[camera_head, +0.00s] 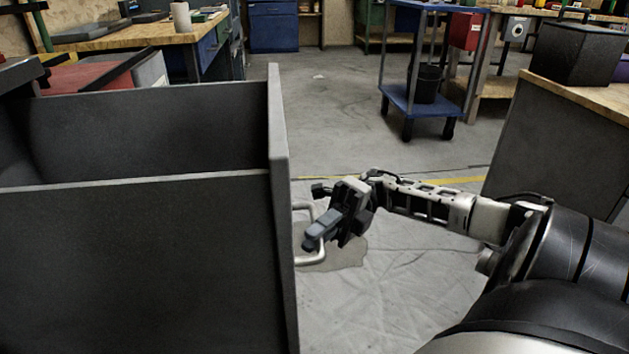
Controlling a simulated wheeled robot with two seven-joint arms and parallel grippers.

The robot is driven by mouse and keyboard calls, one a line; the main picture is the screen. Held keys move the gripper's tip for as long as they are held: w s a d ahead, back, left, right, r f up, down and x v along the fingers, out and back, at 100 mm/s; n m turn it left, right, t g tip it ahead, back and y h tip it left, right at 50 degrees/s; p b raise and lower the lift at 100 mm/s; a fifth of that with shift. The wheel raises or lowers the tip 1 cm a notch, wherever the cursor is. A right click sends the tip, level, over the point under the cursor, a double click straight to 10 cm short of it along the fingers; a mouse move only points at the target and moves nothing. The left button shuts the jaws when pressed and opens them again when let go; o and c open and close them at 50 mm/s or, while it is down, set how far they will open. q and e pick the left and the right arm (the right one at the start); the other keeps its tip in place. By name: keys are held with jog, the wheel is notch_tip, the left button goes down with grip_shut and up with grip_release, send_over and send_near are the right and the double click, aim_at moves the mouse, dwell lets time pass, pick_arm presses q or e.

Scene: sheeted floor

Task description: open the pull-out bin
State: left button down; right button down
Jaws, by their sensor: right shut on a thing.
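The pull-out bin (140,265) is a dark grey box that fills the left of the view. It stands pulled out, and its hollow inside shows between its side walls. Its front panel (279,150) faces right and carries a pale metal bar handle (312,261). My right gripper (312,218) is at this handle, shut on it, with its arm reaching in from the right. The gripper hides part of the handle. My left gripper is not in view.
A blue wheeled cart (420,107) with a black bucket stands at the back. A wood-topped dark cabinet (560,140) is at the right. A workbench (150,37) stands back left. Open floor (340,130) lies between them.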

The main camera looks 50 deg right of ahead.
jog(key=c, duration=1.5)
grip_release()
jog(key=shift+o, duration=0.2)
jog(key=shift+d, duration=0.1)
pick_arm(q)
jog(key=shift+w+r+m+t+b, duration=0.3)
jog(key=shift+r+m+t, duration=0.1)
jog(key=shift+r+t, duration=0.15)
pick_arm(e)
jog(key=d+f, duration=0.1)
jog(key=d, duration=0.6)
jog(key=shift+w+d, duration=0.15)
jog(key=shift+w, duration=0.25)
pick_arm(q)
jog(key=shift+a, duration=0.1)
